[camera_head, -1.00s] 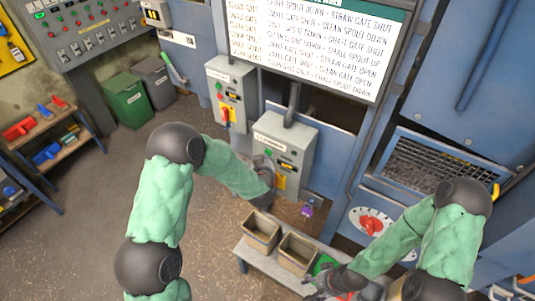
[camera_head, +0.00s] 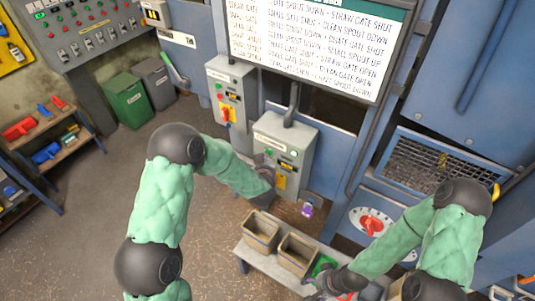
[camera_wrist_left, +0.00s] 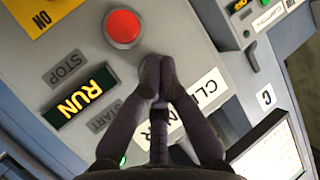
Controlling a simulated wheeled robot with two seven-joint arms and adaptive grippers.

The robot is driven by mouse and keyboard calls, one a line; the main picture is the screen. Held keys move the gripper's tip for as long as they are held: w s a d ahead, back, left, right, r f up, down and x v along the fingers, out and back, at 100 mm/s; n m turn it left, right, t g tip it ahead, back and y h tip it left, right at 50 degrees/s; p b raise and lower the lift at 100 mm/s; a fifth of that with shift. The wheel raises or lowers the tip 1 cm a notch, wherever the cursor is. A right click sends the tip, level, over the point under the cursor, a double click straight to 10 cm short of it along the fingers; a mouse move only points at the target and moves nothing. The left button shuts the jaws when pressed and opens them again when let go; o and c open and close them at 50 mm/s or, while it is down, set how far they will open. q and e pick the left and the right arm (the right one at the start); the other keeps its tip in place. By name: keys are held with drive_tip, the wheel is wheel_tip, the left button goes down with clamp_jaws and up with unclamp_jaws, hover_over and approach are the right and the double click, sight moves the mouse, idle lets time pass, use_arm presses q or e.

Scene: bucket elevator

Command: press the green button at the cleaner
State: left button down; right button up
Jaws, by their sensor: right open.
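The grey cleaner box (camera_head: 297,134) stands at the middle of the head view. The left wrist view shows its tilted face with a CLEANER label (camera_wrist_left: 205,92), partly covered by my fingers. A red button (camera_wrist_left: 122,28) sits beside a STOP label, and a RUN sign (camera_wrist_left: 76,99) is lit yellow. A START label is beside my fingers. A small green spot (camera_wrist_left: 123,160) shows by the gripper's base, mostly hidden; I cannot tell its full shape. My left gripper (camera_wrist_left: 157,72) is shut and empty, its tips close over the panel; contact is unclear. My right gripper (camera_head: 320,279) is open, low near the bench.
A second grey box (camera_head: 232,85) with a red and yellow switch stands left of the cleaner box. Two open bins (camera_head: 262,228) sit on a low bench (camera_head: 252,258).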

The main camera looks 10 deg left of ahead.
use_arm(q)
drive_tip(key=shift+s+r, duration=0.1)
drive_tip(key=shift+s+a, duration=0.25)
drive_tip(key=shift+s, duration=0.4)
drive_tip(key=shift+s+a+b, duration=0.15)
drive_tip(key=shift+s+a, duration=0.15)
drive_tip(key=shift+s, duration=0.5)
drive_tip(key=shift+s+a+b, duration=0.15)
drive_tip(key=shift+s+a, duration=0.1)
drive_tip(key=shift+s, duration=0.5)
drive_tip(key=shift+s+a+b, duration=0.15)
drive_tip(key=shift+s+a, duration=0.15)
drive_tip(key=shift+s, duration=0.5)
